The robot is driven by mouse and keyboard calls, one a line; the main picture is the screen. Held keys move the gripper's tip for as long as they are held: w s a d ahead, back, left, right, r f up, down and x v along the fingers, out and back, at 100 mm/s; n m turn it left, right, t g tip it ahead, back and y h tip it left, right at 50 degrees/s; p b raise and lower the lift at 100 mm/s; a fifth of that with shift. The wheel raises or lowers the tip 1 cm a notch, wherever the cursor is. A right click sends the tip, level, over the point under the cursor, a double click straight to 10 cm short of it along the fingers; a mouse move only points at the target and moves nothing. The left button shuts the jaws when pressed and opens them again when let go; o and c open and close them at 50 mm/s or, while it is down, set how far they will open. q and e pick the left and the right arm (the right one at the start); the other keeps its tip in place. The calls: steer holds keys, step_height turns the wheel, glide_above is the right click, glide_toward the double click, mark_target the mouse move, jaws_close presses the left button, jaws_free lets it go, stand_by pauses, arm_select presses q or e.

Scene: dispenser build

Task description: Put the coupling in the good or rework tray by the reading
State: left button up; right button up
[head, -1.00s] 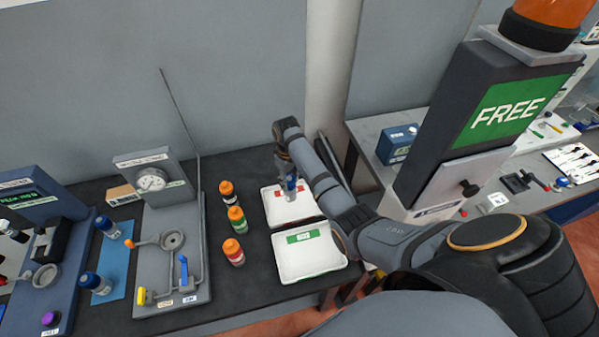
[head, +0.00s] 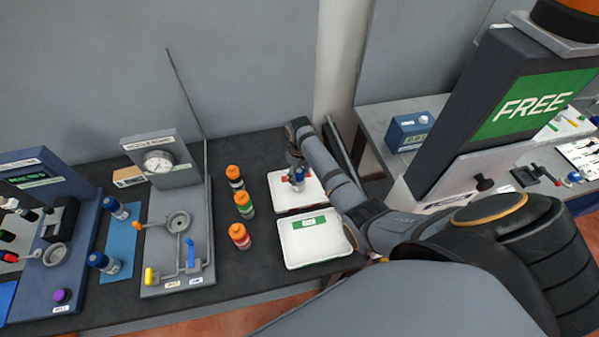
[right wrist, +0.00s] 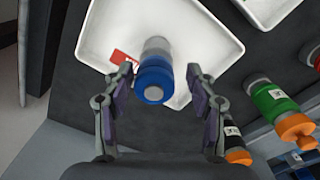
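The coupling, a grey cylinder with a blue end, stands in the back tray (head: 283,203), which has a red label (right wrist: 122,57). It shows in the head view (head: 299,177) and in the right wrist view (right wrist: 155,72). The front tray (head: 333,254) has a green label and looks empty. My right gripper (right wrist: 160,92) is open, its fingers on either side of the coupling with a gap at each side. In the head view this gripper (head: 296,168) is over the back tray, partly hidden by my arm. My left gripper is not in view.
Several orange-capped bottles, one of them green (head: 244,205), stand left of the trays. A gauge stand (head: 160,160) with levers is further left, then a blue station (head: 45,200). A dark post with a green FREE screen (head: 530,103) stands at right.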

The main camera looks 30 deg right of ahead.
steer(key=shift+d, duration=0.1)
steer(key=shift+w, duration=0.2)
step_height(320, 180, up, 5)
steer(key=shift+r+b, duration=0.1)
steer(key=shift+b, duration=0.55)
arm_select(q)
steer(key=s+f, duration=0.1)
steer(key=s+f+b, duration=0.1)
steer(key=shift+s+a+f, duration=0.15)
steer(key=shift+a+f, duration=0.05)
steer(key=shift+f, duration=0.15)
arm_select(e)
step_height(320, 180, up, 7)
steer(key=shift+s, duration=0.15)
